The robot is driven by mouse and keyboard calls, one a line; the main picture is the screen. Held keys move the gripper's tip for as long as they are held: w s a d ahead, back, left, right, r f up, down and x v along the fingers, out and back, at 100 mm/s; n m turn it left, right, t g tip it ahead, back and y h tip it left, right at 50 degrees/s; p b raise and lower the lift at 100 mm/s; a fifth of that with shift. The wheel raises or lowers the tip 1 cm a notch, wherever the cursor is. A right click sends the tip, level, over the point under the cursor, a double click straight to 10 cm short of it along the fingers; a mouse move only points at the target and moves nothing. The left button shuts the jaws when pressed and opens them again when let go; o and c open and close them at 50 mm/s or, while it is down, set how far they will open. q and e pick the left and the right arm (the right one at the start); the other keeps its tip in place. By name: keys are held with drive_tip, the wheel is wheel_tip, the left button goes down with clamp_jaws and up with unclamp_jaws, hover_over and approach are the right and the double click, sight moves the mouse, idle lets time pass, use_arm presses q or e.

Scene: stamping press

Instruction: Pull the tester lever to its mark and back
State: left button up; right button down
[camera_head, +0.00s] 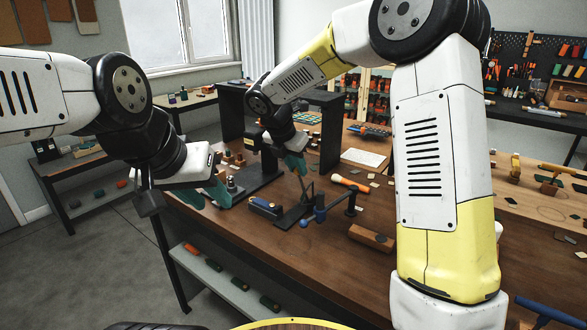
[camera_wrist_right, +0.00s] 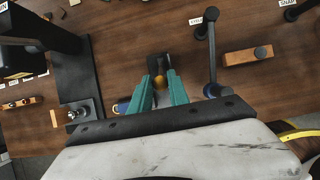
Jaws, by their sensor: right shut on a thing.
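The tester stands on the brown workbench as a dark base plate (camera_head: 293,216) with a thin lever rod (camera_head: 306,191) rising from it. My right gripper (camera_head: 297,163) reaches down from above with its teal fingers at the lever's top. In the right wrist view the fingers (camera_wrist_right: 160,92) are closed around the lever, whose yellow-orange part (camera_wrist_right: 160,80) shows between them; a dark block (camera_wrist_right: 158,62) lies beyond. The mark cannot be made out. My left gripper (camera_head: 206,194) hangs at the bench's left edge, its teal fingers apart and nothing visible between them.
A blue block (camera_head: 265,207) is left of the tester. A dark bar with blue knobs (camera_head: 336,208) stands close on its right. A wooden block (camera_head: 372,237) and an orange-handled tool (camera_head: 349,183) lie farther right. A black press frame (camera_head: 328,135) rises behind.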

drive_tip(key=shift+w+d+r, duration=0.25)
drive_tip(key=shift+w+d, duration=0.15)
drive_tip(key=shift+w, duration=0.15)
drive_tip(key=shift+w+d+r, duration=0.25)
drive_tip(key=shift+w+d, duration=0.1)
drive_tip(key=shift+w, duration=0.2)
drive_tip(key=shift+w+d+r, duration=0.1)
drive_tip(key=shift+w+d, duration=0.4)
drive_tip(key=shift+w, duration=0.2)
drive_tip(key=c, duration=1.2)
unclamp_jaws()
drive_tip(key=shift+o, duration=0.2)
